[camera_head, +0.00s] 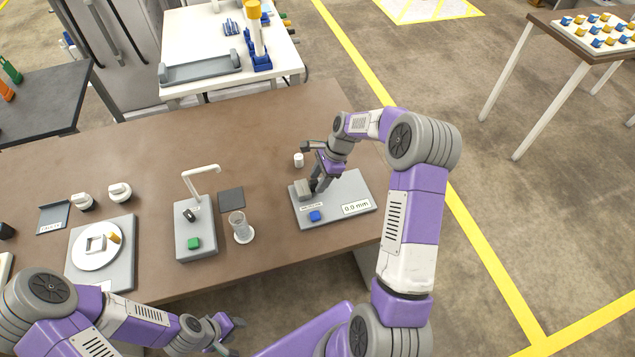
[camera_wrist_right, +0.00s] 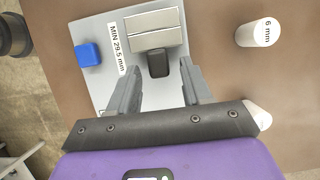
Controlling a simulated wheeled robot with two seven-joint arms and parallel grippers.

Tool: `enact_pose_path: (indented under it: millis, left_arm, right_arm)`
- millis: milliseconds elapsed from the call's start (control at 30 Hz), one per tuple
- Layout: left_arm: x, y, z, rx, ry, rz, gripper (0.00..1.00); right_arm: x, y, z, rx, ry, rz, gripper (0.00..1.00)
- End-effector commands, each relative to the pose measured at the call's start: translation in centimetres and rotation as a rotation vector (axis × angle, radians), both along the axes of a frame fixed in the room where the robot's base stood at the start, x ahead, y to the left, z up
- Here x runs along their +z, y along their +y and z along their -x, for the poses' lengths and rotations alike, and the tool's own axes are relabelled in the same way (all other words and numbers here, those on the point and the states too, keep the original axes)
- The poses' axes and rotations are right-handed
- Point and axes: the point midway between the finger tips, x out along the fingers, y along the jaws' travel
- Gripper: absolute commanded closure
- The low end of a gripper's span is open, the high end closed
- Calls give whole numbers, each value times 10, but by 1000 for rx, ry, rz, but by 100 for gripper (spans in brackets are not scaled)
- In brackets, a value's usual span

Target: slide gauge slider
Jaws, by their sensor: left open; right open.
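The gauge is a light grey plate (camera_head: 349,187) with a "0.0 mm" readout at the right of the table. Its two metal blocks (camera_wrist_right: 153,30) lie side by side, touching or nearly so, beside a "MIN 29.5 mm" label. A black slider knob (camera_wrist_right: 158,64) projects from the nearer block. My right gripper (camera_wrist_right: 162,80) is open, with one finger on each side of the knob; contact cannot be told. In the head view my right gripper (camera_head: 314,186) hides part of the gauge. My left gripper (camera_head: 236,328) is open and empty, in front of the table's near edge.
A blue button (camera_head: 315,216) is on the gauge plate. A white "6 mm" cylinder (camera_wrist_right: 258,33) stands beside it. To the left are a clear glass cylinder (camera_head: 241,226), a dark square pad (camera_head: 231,198) and a grey stand (camera_head: 194,240) with a green button.

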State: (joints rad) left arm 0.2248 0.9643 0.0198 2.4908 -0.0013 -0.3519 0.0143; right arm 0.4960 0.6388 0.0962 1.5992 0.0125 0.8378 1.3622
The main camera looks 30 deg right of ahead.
Motion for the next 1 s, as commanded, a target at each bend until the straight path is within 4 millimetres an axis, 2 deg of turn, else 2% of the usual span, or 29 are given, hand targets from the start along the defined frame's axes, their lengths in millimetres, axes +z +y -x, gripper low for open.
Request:
enact_pose_path:
  millis: [133, 433, 700, 767, 1000]
  left_arm:
    - [-3, 0, 0, 0, 0, 0, 57]
    - [-3, 0, 0, 0, 0, 0, 57]
    - [-3, 0, 0, 0, 0, 0, 57]
    - [-3, 0, 0, 0, 0, 0, 57]
    - [-2, 0, 0, 0, 0, 0, 57]
  right_arm:
    - [-12, 4, -1, 0, 0, 1, 51]
    - [-13, 5, -1, 0, -1, 0, 51]
    - [-13, 5, -1, 0, 0, 0, 92]
    - [-13, 5, -1, 0, -1, 0, 100]
    - [-13, 4, -1, -1, 0, 1, 100]
